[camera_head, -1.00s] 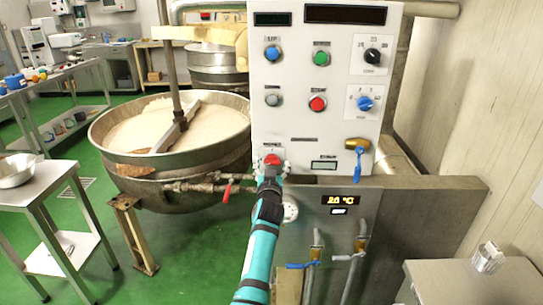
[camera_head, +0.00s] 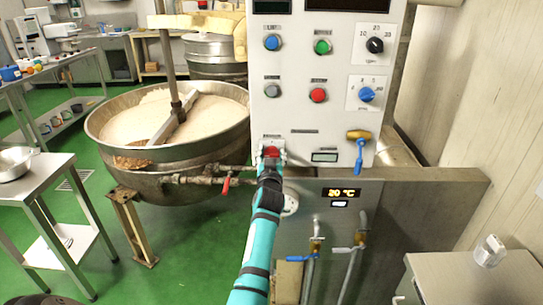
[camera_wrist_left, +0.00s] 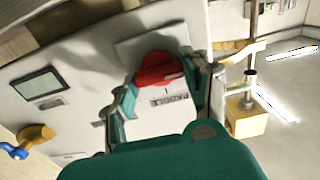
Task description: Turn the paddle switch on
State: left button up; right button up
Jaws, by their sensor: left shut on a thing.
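The paddle switch (camera_head: 272,152) is a small red knob low on the left of the white control panel. In the left wrist view the red knob (camera_wrist_left: 157,68) sits on a pale plate above a label reading PADDLE. A pale mark shows near its right end. My left gripper (camera_head: 271,148) reaches up to it from below. In the left wrist view the left gripper (camera_wrist_left: 163,84) has a finger on either side of the knob and is shut on it. The arm hides part of the panel below. My right gripper does not show.
Above are blue, green, grey and red buttons and two dials (camera_head: 367,94). A blue-handled valve (camera_head: 360,143) is to the right. A large kettle (camera_head: 170,163) of pale mass stands left, with a red-handled pipe valve (camera_head: 226,186) close to my arm.

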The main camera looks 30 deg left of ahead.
pick_arm(q)
jog(key=shift+m, duration=0.5)
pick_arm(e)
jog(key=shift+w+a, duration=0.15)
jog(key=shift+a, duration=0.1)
pick_arm(q)
jog(key=shift+m, duration=1)
jog(key=m, duration=0.5)
jog(key=shift+d, duration=0.15)
jog(key=m, duration=0.5)
jog(key=shift+w+f+p, duration=0.1)
jog(key=shift+p, duration=0.25)
jog(key=m+p, duration=0.1)
jog(key=m, duration=0.3)
jog(key=shift+f+m, duration=0.1)
jog(key=shift+m, duration=0.3)
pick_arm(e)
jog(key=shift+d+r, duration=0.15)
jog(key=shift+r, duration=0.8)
pick_arm(q)
jog(key=shift+d+m, duration=0.1)
jog(key=shift+m, duration=0.2)
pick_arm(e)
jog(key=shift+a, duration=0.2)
